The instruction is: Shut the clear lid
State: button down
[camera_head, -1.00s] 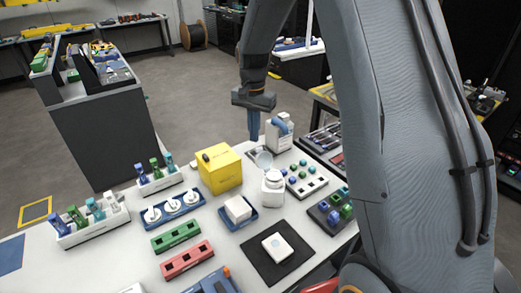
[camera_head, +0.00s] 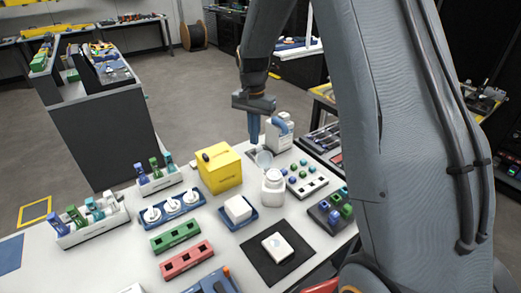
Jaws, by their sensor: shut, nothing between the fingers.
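A white jar (camera_head: 272,191) stands on the table in the middle right. Its clear lid (camera_head: 264,159) is a round see-through disc, standing open and tilted up at the back of the jar's mouth. My gripper (camera_head: 254,139) points down just behind and slightly left of the lid, with blue fingers closed together and nothing held. The fingertips look near the lid's upper edge; I cannot tell whether they touch it.
A yellow box (camera_head: 220,172) stands left of the jar. A white bottle with a blue part (camera_head: 278,136) is close to the right of my gripper. A rack with small coloured caps (camera_head: 306,188) lies right of the jar. A white block on a blue tray (camera_head: 238,209) lies in front.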

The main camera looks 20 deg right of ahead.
jog(key=shift+f+b, duration=0.3)
jog(key=shift+f, duration=0.7)
jog(key=shift+s+d+f+p, duration=0.1)
jog(key=shift+s+d+p, duration=0.4)
jog(key=shift+s, duration=0.7)
jog(key=shift+s+d+f+p, duration=0.1)
jog(key=shift+s+d+p, duration=0.35)
jog(key=shift+s, duration=0.8)
jog(key=shift+s+d+p, duration=0.25)
jog(key=shift+s+p, duration=0.4)
jog(key=shift+s, duration=0.55)
notch_tip(320, 180, up, 7)
jog(key=p, duration=0.5)
jog(key=s+a+f+n+b, duration=0.1)
jog(key=s+n+b, duration=0.3)
jog(key=s, duration=0.5)
jog(key=s+a+f+n+t+b, duration=0.1)
jog(key=s+f+n+b, duration=0.2)
jog(key=s, duration=0.6)
jog(key=n+b, duration=0.1)
jog(key=b, duration=0.1)
jog(key=shift+a+b, duration=0.2)
jog(key=shift+b, duration=0.1)
jog(key=shift+w, duration=0.1)
